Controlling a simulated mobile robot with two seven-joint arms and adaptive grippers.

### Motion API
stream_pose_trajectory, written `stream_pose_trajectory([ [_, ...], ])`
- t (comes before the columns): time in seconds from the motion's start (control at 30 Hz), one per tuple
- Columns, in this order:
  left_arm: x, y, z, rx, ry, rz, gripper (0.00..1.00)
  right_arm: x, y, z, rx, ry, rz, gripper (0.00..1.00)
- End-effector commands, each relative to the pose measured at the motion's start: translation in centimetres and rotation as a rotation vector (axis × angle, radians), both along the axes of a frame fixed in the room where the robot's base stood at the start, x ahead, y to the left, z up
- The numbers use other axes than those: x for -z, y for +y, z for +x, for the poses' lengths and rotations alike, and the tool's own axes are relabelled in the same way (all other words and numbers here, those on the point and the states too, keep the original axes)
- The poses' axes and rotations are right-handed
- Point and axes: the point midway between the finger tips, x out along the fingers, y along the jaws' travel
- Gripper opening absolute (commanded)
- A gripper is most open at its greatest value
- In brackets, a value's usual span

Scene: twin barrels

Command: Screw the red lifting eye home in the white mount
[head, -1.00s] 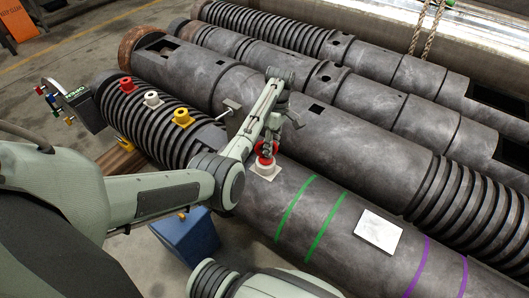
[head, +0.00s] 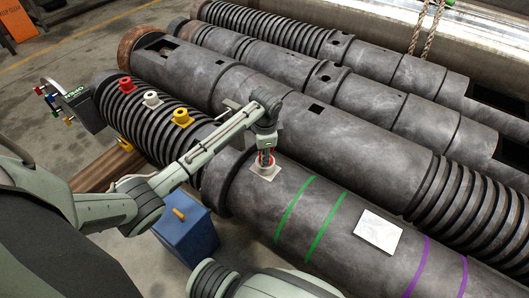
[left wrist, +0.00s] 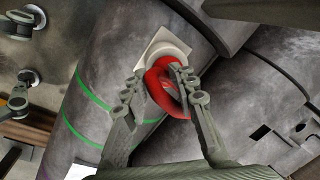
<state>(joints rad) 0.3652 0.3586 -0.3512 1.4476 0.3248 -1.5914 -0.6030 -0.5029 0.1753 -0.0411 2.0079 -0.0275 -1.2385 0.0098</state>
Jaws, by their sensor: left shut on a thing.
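The white mount (head: 263,173) is a square pale plate on top of the near barrel, left of the green bands. The red lifting eye (head: 266,160) stands at the mount, mostly hidden by my left gripper (head: 267,155). In the left wrist view the red eye (left wrist: 164,84) is a ring over the white mount (left wrist: 160,48). The fingers of my left gripper (left wrist: 160,98) are shut on the ring, one on each side. How deep its thread sits is hidden. My right gripper is not in view.
The near barrel (head: 328,228) carries green and purple bands and a white plate (head: 378,231). Red, white and yellow fittings (head: 152,99) sit on its ribbed part. A blue box (head: 187,237) stands on the floor beside it. More barrels (head: 300,105) lie behind.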

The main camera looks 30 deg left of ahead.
Motion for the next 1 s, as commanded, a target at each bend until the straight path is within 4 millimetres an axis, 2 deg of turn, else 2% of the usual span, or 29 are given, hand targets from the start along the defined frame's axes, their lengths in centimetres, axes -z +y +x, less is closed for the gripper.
stream_pose_trajectory([
  [0.03, 0.83, 0.16, -0.8, 0.148, 0.02, 0.001, 0.0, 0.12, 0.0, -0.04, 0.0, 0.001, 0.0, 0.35],
  [0.1, 0.88, 0.66, -0.83, 0.335, 0.022, 0.003, 0.0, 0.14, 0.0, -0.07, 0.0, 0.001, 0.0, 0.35],
  [0.2, 0.98, 0.9, -0.78, 0.52, 0.025, 0.0, 0.0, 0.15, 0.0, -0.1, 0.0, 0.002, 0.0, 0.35],
  [0.3, 1.11, 0.8, -0.84, 0.581, 0.027, -0.005, 0.0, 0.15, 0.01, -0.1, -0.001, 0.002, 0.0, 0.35],
  [0.47, 1.16, 0.74, -0.94, 0.582, 0.031, -0.006, 0.0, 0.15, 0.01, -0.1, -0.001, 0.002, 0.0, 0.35],
  [0.5, 1.17, 0.75, -0.95, 0.582, 0.033, -0.006, 0.3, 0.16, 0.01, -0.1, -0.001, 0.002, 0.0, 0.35],
  [0.67, 1.16, 0.74, -0.94, 0.58, 0.032, -0.007, 0.5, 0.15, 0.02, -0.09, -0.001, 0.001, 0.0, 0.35],
  [1.0, 0.92, 0.7, -0.75, 0.58, 0.025, -0.006, 0.51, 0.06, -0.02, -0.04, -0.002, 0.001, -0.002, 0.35],
])
